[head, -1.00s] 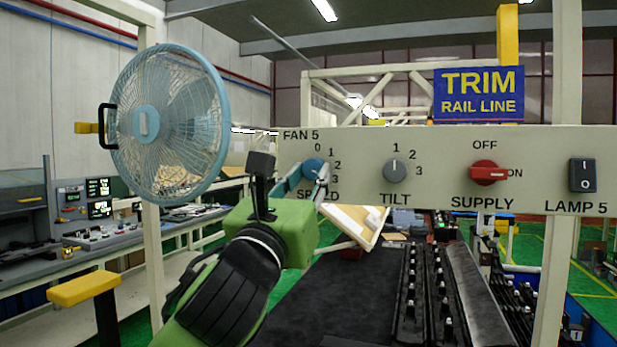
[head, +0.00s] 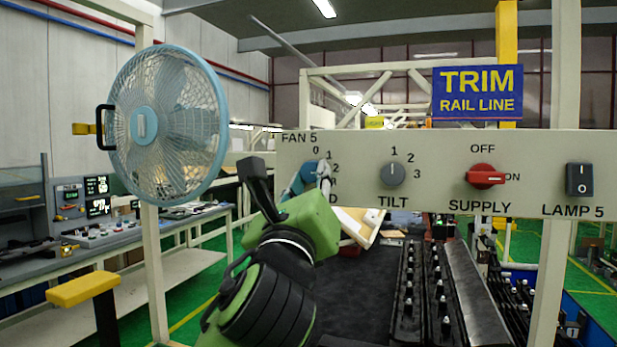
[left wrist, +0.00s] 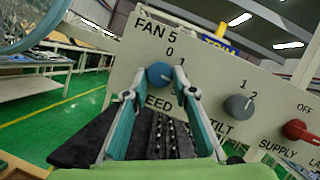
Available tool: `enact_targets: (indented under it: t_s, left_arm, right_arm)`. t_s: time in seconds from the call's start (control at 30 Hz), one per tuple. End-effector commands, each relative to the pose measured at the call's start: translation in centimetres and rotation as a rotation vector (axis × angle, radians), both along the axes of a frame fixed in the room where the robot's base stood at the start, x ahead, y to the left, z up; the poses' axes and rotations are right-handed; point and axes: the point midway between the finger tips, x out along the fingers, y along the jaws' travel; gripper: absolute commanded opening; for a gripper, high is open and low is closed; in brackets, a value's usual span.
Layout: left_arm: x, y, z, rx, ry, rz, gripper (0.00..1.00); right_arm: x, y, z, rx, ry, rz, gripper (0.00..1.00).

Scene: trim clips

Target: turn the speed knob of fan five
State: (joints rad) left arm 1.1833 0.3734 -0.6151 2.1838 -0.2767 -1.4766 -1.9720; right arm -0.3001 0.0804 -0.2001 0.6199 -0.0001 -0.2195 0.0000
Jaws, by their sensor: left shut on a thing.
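The blue speed knob (head: 309,171) is at the left end of the beige panel (head: 440,197), under the label FAN 5, with numbers from 0 around it. My left gripper (head: 320,183) is shut on it, and its fingers cover part of the dial and the word SPEED. In the left wrist view, the blue knob (left wrist: 159,74) sits between the two fingertips (left wrist: 159,92). Its pointer cannot be read clearly. The light blue fan (head: 168,125) stands left of the panel. My right gripper is not in view.
Right of the speed knob are the grey tilt knob (head: 392,174), the red supply switch (head: 485,177) turned toward ON, and the black lamp rocker (head: 579,180). A yellow-topped post (head: 84,289) stands at lower left. Dark rails (head: 430,290) lie below the panel.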

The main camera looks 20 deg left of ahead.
Motion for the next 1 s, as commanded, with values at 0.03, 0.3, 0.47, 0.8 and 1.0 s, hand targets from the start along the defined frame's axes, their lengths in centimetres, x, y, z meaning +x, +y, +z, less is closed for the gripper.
enact_targets:
  t_s: [0.03, 0.3, 0.47, 0.8, 1.0]
  left_arm:
    - [-0.01, -0.16, 0.17, -0.035, 0.001, -0.002, 0.04]
    - [-0.04, -0.24, 0.23, -0.182, 0.005, -0.002, 0.04]
    - [-0.02, -0.22, 0.2, -0.227, 0.007, -0.001, 0.04]
    - [-0.02, -0.21, 0.2, -0.247, 0.007, 0.0, 0.04]
    - [-0.02, -0.21, 0.2, -0.247, 0.007, 0.0, 0.3]
  right_arm:
    - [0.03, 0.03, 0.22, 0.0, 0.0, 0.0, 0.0]
    - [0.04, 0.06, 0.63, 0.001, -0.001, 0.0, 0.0]
    - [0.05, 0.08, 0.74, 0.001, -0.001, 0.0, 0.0]
    - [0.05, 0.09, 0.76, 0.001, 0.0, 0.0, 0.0]
    - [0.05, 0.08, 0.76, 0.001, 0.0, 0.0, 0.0]
